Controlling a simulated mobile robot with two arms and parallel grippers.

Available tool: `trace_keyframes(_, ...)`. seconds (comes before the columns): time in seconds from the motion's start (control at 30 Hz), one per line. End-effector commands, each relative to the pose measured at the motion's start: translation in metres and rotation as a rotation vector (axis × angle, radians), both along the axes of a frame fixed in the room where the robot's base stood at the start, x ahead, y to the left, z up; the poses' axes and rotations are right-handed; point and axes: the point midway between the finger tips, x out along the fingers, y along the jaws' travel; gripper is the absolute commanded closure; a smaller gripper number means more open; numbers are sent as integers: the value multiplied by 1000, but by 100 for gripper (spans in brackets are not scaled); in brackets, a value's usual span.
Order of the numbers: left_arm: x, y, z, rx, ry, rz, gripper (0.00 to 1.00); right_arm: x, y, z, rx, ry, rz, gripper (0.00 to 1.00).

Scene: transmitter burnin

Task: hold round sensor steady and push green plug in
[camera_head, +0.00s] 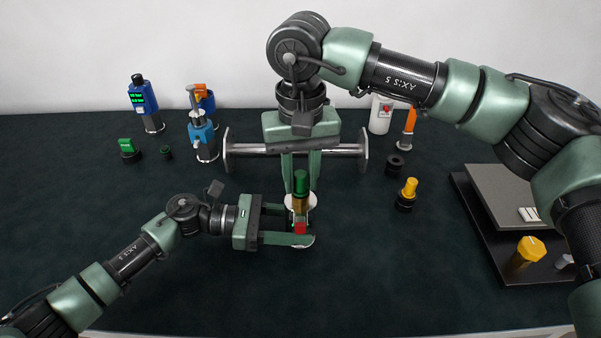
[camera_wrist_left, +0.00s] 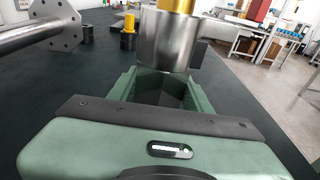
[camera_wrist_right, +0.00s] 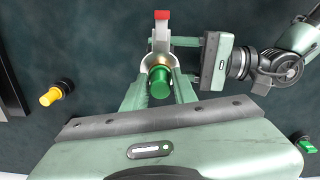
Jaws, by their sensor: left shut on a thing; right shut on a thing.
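The round sensor, a silver metal body (camera_wrist_left: 165,42) with a red block (camera_head: 300,228) on its side, stands upright between the fingers of my left gripper (camera_head: 298,224), which is shut on it. The green plug (camera_head: 301,182) has a green top and a gold lower part. It stands upright over the sensor, its gold part at the sensor's top. My right gripper (camera_head: 301,190) comes from behind and is shut on the plug. The plug (camera_wrist_right: 159,82) and sensor (camera_wrist_right: 161,47) look lined up in the right wrist view. Fingers partly hide the joint, so its depth cannot be told.
A metal bar with end flanges (camera_head: 364,150) lies behind. Blue devices (camera_head: 148,112) and a green block (camera_head: 127,145) stand at back left. A black ring (camera_head: 396,165) and yellow plug (camera_head: 408,188) are to the right, before a dark tray (camera_head: 495,245). The front table is clear.

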Motion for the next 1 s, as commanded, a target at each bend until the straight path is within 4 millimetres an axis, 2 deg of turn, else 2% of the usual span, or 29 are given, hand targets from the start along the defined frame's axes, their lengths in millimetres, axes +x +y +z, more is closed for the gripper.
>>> trace_keyframes(0.13,-1,0,0,0,1,-2,93,0,0,-3,0,0,0,100)
trace_keyframes(0.17,-1,0,0,0,1,-2,93,0,0,-3,0,0,0,67)
trace_keyframes(0.23,-1,0,0,0,1,-2,93,0,0,-3,0,0,0,48)
trace_keyframes(0.53,-1,0,0,0,1,-2,93,0,0,-3,0,0,0,47)
trace_keyframes(0.67,-1,0,0,0,1,-2,93,1,0,5,1,-3,-1,47)
trace_keyframes(0.77,-1,0,0,0,1,-2,93,1,1,19,2,-5,-1,47)
trace_keyframes(1.0,-1,0,-1,0,1,-2,93,1,1,71,2,-5,-1,47)
